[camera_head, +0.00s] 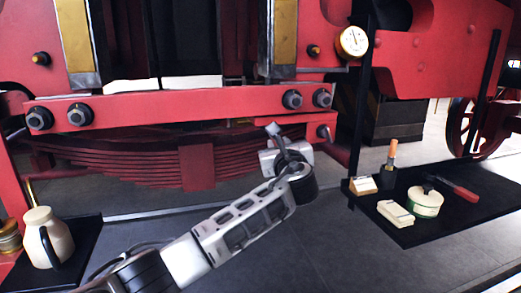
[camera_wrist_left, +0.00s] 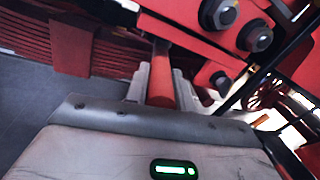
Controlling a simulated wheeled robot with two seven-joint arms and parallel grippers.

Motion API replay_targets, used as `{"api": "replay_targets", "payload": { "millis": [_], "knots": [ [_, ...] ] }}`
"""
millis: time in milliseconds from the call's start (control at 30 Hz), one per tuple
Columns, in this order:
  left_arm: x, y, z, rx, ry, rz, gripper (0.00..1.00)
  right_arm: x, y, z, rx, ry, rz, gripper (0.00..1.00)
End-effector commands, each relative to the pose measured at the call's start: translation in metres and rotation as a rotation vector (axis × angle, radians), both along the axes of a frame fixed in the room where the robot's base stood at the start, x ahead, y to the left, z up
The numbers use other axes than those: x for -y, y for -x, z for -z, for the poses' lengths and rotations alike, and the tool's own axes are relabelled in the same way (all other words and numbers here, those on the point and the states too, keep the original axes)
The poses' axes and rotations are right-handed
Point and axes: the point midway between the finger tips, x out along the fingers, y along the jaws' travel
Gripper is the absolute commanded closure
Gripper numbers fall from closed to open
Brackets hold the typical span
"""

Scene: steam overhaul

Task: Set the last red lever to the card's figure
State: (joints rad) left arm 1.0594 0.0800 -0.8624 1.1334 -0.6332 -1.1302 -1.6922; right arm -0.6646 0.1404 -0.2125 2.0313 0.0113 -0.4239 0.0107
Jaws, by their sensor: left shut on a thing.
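My left gripper (camera_head: 285,150) is up against the lower red beam, right of the leaf spring, seen from behind in the head view. In the left wrist view its two grey fingers (camera_wrist_left: 160,88) are closed around a red lever (camera_wrist_left: 161,78), with one finger on each side of it. The lever's far end runs up toward the red beam and bolts. In the head view the wrist hides most of the grip. A round white gauge (camera_head: 354,41) hangs at the upper right; its figures are too small to read. I cannot make out the card's figure. My right gripper is out of view.
A black tray (camera_head: 408,238) at the right holds cream blocks (camera_head: 395,213), a green and white tin (camera_head: 425,202), an orange-topped item (camera_head: 390,158) and a red-handled tool (camera_head: 463,191). A cream jug (camera_head: 43,238) stands at the left. Large bolts (camera_head: 292,100) jut from the red beam (camera_head: 190,104).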

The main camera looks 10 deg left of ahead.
Motion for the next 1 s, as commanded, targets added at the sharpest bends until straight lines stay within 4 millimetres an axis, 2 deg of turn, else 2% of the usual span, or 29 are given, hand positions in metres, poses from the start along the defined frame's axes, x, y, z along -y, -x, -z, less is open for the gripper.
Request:
{"api": "replay_targets", "payload": {
  "millis": [200, 667, 700, 767, 1000],
  "knots": [
    [0.0121, -0.0031, -0.0021, 0.005, 0.002, -0.039, 1.0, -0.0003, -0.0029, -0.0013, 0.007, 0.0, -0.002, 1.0],
    [0.0131, -0.0041, -0.0032, 0.007, 0.004, -0.048, 1.0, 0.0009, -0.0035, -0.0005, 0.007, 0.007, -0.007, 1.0],
    [0.0131, -0.0041, -0.0033, 0.007, 0.004, -0.048, 0.67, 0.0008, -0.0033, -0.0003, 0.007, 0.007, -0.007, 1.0],
    [0.0132, -0.0042, -0.0032, 0.007, 0.004, -0.048, 0.54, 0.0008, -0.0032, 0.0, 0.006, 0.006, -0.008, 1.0],
    [0.0135, -0.0039, -0.0013, 0.003, 0.002, -0.047, 0.54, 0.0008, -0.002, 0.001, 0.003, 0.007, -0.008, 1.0]
  ]
}}
